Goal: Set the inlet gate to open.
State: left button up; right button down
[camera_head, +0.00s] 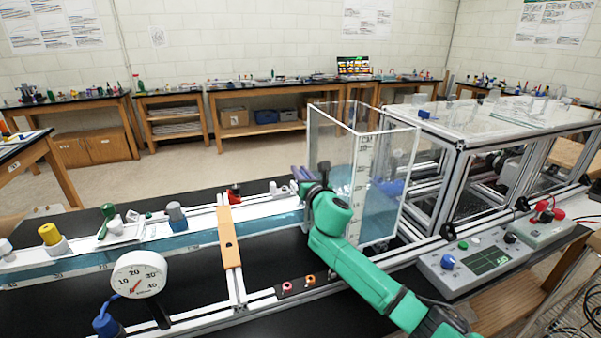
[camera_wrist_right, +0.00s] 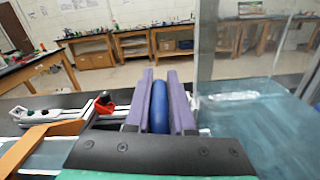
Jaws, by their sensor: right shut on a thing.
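My right gripper (camera_head: 299,176) is at the left side of the clear water tank (camera_head: 385,215), where the long water channel (camera_head: 180,243) meets it. In the right wrist view, the purple fingers (camera_wrist_right: 160,105) are shut on an upright blue handle (camera_wrist_right: 160,108), one finger on each side. The handle's lower end is hidden behind the gripper body. I cannot tell the gate plate or its position, since my wrist covers that spot in the head view. My left gripper is not in view.
A round dial gauge (camera_head: 139,274) and an orange crossbar (camera_head: 229,237) stand along the channel. A red knob (camera_head: 235,193) sits behind it. A control box (camera_head: 478,263) is at right, beside a metal frame (camera_head: 440,190).

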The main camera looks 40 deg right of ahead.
dwell(0.7)
notch_tip(320, 180, up, 5)
jog(key=p, duration=0.5)
jog(key=shift+r, duration=0.15)
jog(key=shift+f, duration=0.2)
jog(key=c, duration=0.8)
grip_release()
jog(key=shift+a, duration=0.1)
jog(key=b+v, duration=0.3)
jog(key=v, duration=1.1)
jog(key=shift+s, duration=0.35)
